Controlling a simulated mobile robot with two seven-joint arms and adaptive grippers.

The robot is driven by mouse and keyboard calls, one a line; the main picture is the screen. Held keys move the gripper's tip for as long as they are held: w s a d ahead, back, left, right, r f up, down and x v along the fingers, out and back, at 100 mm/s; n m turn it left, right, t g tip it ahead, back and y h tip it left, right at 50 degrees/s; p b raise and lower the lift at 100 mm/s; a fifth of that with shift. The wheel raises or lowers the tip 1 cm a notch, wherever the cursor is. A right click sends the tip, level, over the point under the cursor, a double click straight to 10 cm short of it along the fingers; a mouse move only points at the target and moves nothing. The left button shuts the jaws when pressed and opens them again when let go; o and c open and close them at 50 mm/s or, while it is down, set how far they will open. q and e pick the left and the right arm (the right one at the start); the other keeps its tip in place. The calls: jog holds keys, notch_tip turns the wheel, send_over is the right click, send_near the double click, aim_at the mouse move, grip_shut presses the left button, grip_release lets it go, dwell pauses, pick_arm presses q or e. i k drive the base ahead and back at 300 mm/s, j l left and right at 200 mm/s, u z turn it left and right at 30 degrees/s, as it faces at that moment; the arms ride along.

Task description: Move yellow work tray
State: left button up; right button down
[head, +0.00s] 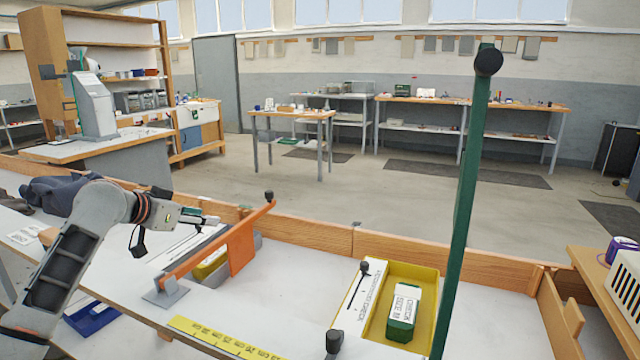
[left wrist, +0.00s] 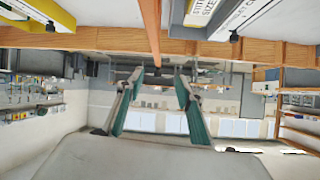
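A yellow tray (head: 428,272) stands on the white bench top at the right of the head view. A green box with a white label (head: 404,312) is inside it, and a white lettered strip runs along its left side. A second yellow piece (head: 211,264), partly hidden, shows behind the orange lever; I cannot tell whether it is another tray. My left gripper (head: 198,219) is above the bench near the orange lever, well left of the yellow tray. In the left wrist view its fingers (left wrist: 158,75) are apart with nothing clearly between them. My right gripper is not in view.
The orange lever (head: 222,236) slants up beside my left gripper. A tall green post with a black knob (head: 467,190) rises close to the tray. A yellow lettered strip (head: 220,340) lies at the front. A wooden ledge (head: 310,236) edges the bench; a blue tray (head: 92,318) is at left.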

aim_at(363, 313)
jog(key=k+j, duration=0.55)
jog(key=k, duration=0.25)
